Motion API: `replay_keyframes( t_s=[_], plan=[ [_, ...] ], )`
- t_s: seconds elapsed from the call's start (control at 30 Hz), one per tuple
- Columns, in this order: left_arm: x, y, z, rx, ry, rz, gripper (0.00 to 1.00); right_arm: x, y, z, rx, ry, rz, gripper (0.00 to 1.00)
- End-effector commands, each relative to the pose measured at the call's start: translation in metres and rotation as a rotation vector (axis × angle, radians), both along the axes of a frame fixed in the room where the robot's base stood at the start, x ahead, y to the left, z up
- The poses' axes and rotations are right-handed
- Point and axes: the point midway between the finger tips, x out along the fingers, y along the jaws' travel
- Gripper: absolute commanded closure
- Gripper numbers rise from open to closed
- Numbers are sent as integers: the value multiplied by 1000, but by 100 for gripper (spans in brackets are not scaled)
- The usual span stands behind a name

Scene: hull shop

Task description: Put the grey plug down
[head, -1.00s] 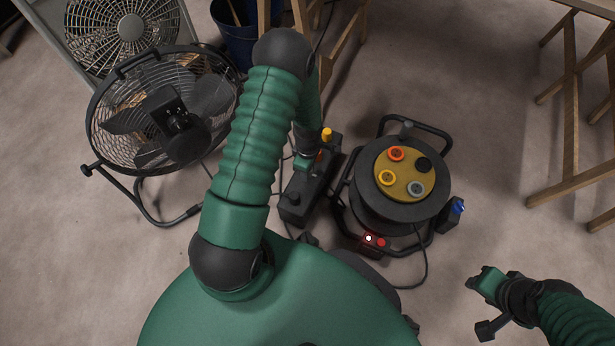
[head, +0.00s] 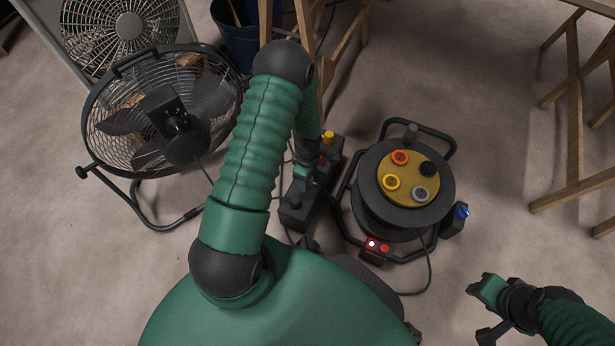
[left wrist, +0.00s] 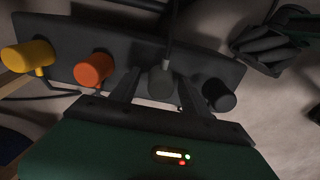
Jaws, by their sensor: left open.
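The grey plug (left wrist: 161,84) stands upright at the dark power strip (left wrist: 205,64) in the left wrist view, between an orange plug (left wrist: 94,68) and a black plug (left wrist: 218,95). A yellow plug (left wrist: 28,56) is at the strip's left end. My left gripper (left wrist: 158,88) is open, with a finger on each side of the grey plug. In the head view my left gripper (head: 303,172) is over the strip (head: 294,215), and my arm hides much of it. My right gripper (head: 476,294) is low at the right, away from the strip; its jaw state is unclear.
A cable reel (head: 372,205) with orange, black, yellow and grey round fittings stands right of the strip. A red-lit switch box (head: 374,250) is at its foot. A floor fan (head: 160,118) is at the left, a wooden trestle (head: 560,125) at the right.

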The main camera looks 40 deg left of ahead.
Motion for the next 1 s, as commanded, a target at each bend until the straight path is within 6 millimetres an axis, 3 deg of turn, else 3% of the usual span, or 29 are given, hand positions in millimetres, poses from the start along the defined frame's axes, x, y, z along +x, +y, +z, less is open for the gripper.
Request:
replay_keyframes(
  t_s=[0.17, 0.5, 0.77, 0.87, 1.0],
  plan=[
    [1, 0, 10, 1, -2, 0, 45, 0, 0, 4, 0, 0, 0, 64],
    [0, 0, 100, 0, -1, 0, 45, 0, 0, 72, 0, 0, 0, 64],
    [2, -1, 132, 2, -5, -22, 45, 0, 0, 88, 0, 0, 0, 64],
    [8, -15, 162, 15, -28, -201, 45, 0, 0, 87, 0, 0, 0, 64],
    [8, -63, 243, 66, -89, -771, 45, 0, 0, 86, 0, 0, 0, 64]
  ],
)
